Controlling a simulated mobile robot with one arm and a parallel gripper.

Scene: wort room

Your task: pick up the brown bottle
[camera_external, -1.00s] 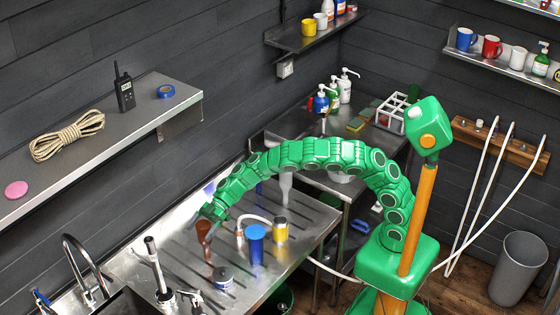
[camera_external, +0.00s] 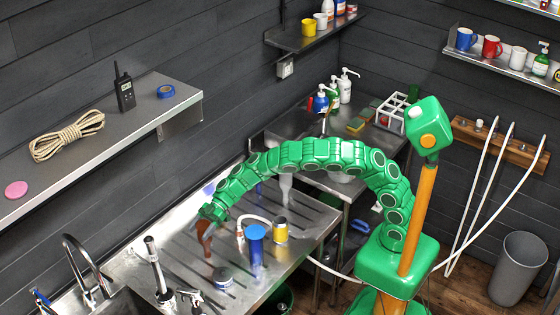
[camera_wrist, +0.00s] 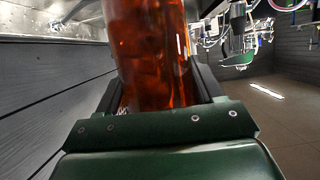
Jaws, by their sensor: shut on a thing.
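The brown bottle (camera_external: 205,232) is in my gripper (camera_external: 208,216) above the left part of the steel drainboard (camera_external: 180,268). In the wrist view the bottle (camera_wrist: 150,50) is a large, see-through amber-brown cylinder between the two dark jaws (camera_wrist: 155,92). The jaws are shut on it. In the outside view my gripper covers part of the bottle. I cannot tell whether its base touches the drainboard.
A sink tap (camera_external: 82,265) and an upright metal spout (camera_external: 155,262) are at the left. A wall shelf (camera_external: 100,140) runs above.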

